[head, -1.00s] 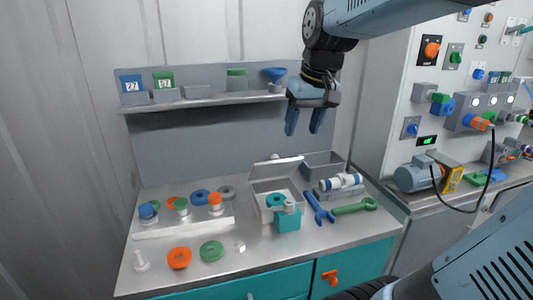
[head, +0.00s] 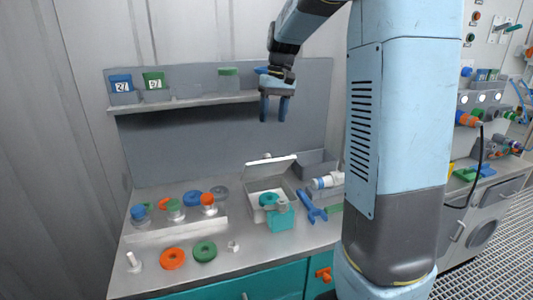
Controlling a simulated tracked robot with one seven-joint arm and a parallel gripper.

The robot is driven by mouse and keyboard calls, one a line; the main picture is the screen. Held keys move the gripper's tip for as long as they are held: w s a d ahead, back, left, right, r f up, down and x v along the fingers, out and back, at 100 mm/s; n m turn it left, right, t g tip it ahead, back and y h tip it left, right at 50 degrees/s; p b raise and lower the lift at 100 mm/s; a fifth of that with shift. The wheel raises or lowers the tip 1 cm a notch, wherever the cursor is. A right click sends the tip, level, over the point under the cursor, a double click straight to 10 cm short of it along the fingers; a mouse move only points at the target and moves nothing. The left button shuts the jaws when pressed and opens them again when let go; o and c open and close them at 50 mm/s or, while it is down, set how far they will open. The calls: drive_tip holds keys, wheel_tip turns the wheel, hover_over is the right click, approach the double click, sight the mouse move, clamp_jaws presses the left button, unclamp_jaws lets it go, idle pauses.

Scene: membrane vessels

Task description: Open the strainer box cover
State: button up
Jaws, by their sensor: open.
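A light grey box (head: 252,202) stands on the bench, right of the middle. I take it to be the strainer box. Its pale cover (head: 270,168) stands raised and tilted at the back, and the inside shows. A teal round part (head: 268,199) shows at its front, and a teal block (head: 280,219) stands at its front right corner. My gripper (head: 274,115) is open and empty, fingers pointing down. It appears above the box in the picture, apart from the cover, in front of the back panel.
A shelf (head: 190,102) with small bins runs along the back panel. Coloured caps stand on a rack at left; orange (head: 172,259) and green (head: 204,252) rings lie in front. A blue wrench (head: 313,208) lies right of the box. My arm hides the bench's right end.

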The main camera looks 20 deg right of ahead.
sight(265, 164)
drive_tip(key=f, duration=0.4)
drive_tip(key=a+f, duration=0.1)
drive_tip(key=f, duration=0.3)
drive_tip(key=a+f, duration=0.1)
drive_tip(key=f, duration=0.3)
drive_tip(key=shift+s+f, duration=0.15)
drive_tip(key=shift+f, duration=0.2)
drive_tip(key=shift+c, duration=0.4)
clamp_jaws()
